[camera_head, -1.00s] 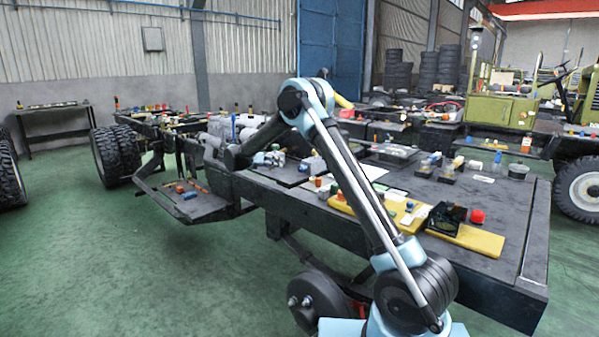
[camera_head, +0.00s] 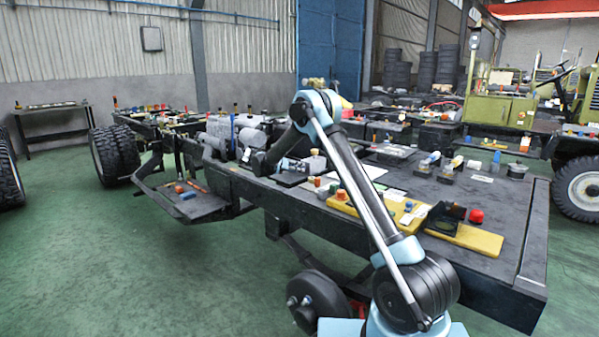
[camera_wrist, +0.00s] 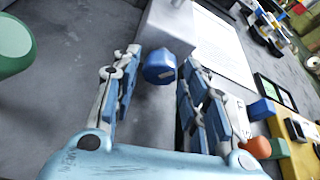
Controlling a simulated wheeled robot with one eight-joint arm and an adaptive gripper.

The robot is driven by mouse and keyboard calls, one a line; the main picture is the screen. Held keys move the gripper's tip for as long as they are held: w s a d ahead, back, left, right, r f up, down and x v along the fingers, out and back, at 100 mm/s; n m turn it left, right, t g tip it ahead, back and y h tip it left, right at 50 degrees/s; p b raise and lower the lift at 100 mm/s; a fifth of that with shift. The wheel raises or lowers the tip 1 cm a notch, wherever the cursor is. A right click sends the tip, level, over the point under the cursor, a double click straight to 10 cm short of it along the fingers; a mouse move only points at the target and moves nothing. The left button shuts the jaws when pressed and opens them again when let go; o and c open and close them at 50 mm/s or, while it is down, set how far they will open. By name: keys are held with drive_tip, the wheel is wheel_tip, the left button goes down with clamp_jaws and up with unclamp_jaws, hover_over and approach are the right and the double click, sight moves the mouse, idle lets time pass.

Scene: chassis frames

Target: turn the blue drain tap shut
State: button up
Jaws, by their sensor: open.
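In the wrist view, the blue tap (camera_wrist: 159,68) is a short rounded knob on the near end of a pale grey block (camera_wrist: 168,28). A small light mark shows on its face. My gripper (camera_wrist: 157,74) is open, with one blue-and-white jointed finger on each side of the tap. The tap appears between the fingertips, with visible gaps on both sides. I cannot tell how deep it sits between them. In the head view, my arm reaches over the dark flat bed (camera_head: 510,215), and I cannot make out the tap or the fingers there.
A white sheet (camera_wrist: 222,48) lies right of the tap. A green rounded object (camera_wrist: 12,45) is at the left edge. Bare grey surface shows at left.

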drive_tip(key=shift+x, duration=1.05)
drive_tip(key=c, duration=0.8)
drive_tip(key=shift+s+d+m+t+y, duration=0.15)
drive_tip(key=shift+m+t+y, duration=0.6)
drive_tip(key=shift+m, duration=0.75)
drive_tip(key=o, duration=0.8)
